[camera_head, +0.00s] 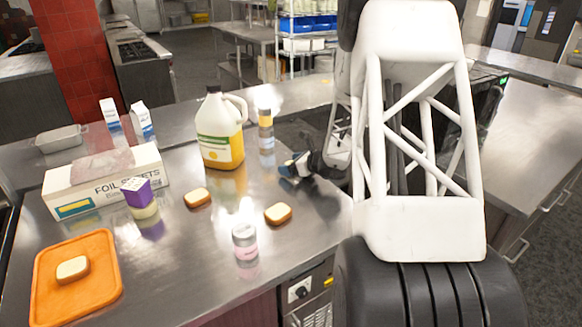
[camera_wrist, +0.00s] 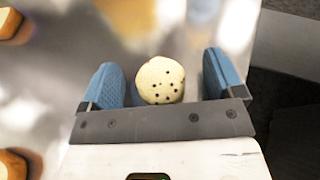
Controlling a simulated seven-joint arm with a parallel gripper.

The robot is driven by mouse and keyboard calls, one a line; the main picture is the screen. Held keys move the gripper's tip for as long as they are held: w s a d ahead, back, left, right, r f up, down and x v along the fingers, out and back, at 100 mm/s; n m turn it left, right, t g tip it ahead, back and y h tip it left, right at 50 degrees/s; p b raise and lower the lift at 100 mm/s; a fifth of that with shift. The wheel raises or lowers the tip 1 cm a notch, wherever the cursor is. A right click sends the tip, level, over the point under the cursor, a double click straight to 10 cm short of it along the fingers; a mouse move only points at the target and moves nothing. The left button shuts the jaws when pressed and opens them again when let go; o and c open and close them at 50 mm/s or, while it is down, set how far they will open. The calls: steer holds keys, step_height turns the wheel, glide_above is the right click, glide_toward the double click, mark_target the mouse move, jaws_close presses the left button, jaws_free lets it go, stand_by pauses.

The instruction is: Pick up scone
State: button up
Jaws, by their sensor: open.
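The scone (camera_wrist: 160,80), pale, round and dotted with small dark spots, shows in the wrist view between the two blue fingertips of my gripper (camera_wrist: 159,85). There is a gap on each side of it, wider on the right. I cannot tell its height relative to the fingers. In the head view my gripper (camera_head: 296,168) is low over the metal counter, right of the big yellow jug. I cannot make out the scone there; the gripper and arm may hide it.
Bread pieces (camera_head: 197,197) and (camera_head: 278,213) lie on the counter (camera_head: 190,255). A jug (camera_head: 221,145), a spice bottle (camera_head: 266,132) and a pink-labelled jar (camera_head: 245,242) stand nearby. A foil box (camera_head: 105,185) and an orange board (camera_head: 103,262) with bread are at left.

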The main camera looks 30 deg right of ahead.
steer(key=c, duration=1)
steer(key=shift+r, duration=0.1)
steer(key=shift+r, duration=0.8)
step_height(320, 180, up, 2)
steer(key=shift+s, duration=0.1)
steer(key=s+a, duration=0.2)
steer(key=s, duration=0.2)
steer(key=s+a, duration=0.2)
steer(key=s, duration=0.3)
steer(key=s+a+r, duration=0.1)
steer(key=s+a, duration=0.1)
steer(key=s, duration=0.3)
steer(key=shift+s+a+r, duration=0.1)
steer(key=shift+s+a, duration=0.1)
steer(key=shift+a, duration=0.05)
